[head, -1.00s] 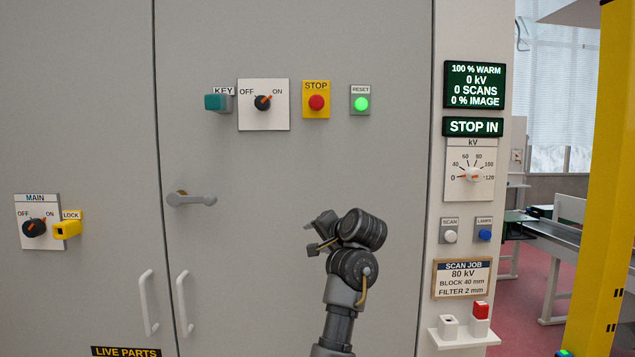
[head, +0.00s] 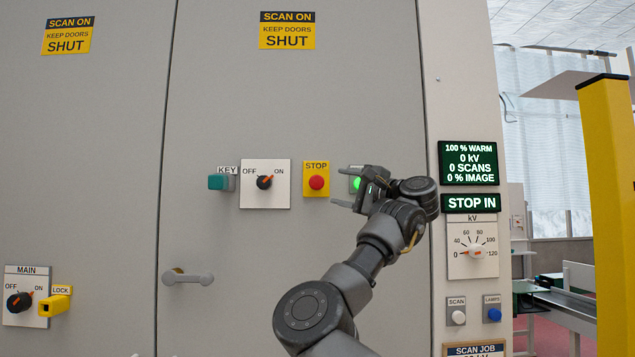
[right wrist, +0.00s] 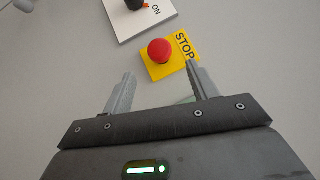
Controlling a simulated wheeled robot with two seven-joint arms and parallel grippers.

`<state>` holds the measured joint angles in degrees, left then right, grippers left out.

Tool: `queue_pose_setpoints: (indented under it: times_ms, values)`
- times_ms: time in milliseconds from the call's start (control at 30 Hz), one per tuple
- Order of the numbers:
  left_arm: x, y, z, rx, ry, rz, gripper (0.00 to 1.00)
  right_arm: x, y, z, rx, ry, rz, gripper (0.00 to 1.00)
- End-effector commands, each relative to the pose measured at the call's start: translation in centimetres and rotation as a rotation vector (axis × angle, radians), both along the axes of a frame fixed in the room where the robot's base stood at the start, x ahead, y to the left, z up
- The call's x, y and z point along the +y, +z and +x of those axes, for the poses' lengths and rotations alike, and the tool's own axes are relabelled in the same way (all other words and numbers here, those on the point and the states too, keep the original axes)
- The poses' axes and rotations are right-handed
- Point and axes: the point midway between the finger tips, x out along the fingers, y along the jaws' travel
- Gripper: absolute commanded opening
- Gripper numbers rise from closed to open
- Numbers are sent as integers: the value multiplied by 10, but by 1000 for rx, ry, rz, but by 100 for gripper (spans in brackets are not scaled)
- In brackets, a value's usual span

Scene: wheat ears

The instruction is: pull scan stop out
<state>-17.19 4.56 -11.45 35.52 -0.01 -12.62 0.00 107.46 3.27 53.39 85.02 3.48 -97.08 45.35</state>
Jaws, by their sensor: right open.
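The scan stop is a red mushroom button (head: 316,182) on a yellow plate marked STOP (head: 316,166), on the grey cabinet door. It also shows in the right wrist view (right wrist: 160,51), just beyond the fingertips. My right gripper (head: 345,187) is open and empty, just right of the button, its two fingers pointing left towards it. In the right wrist view the open fingers (right wrist: 160,72) lie apart on either side below the button, not touching it. A dark display (head: 471,203) reads STOP IN.
Left of the stop are an OFF/ON knob (head: 265,182) and a teal key (head: 216,182). A door handle (head: 188,277) sticks out lower left. The door above is clear apart from signs.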

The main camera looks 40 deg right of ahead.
Motion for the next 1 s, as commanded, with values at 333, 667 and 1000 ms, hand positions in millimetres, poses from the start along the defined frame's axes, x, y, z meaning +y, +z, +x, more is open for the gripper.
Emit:
queue_pose_setpoints:
  times_ms: [333, 667, 1000]
  values:
    - [0, 39, 0, -1, 0, 0, 36, 9, 16, 63, 4, 2, -2, 59]
    - [0, 51, 1, -1, 0, 0, 36, 12, 18, 90, 1, 0, -2, 59]
    - [0, 50, 1, -1, -1, 0, 36, 11, 17, 91, 1, -1, -2, 48]
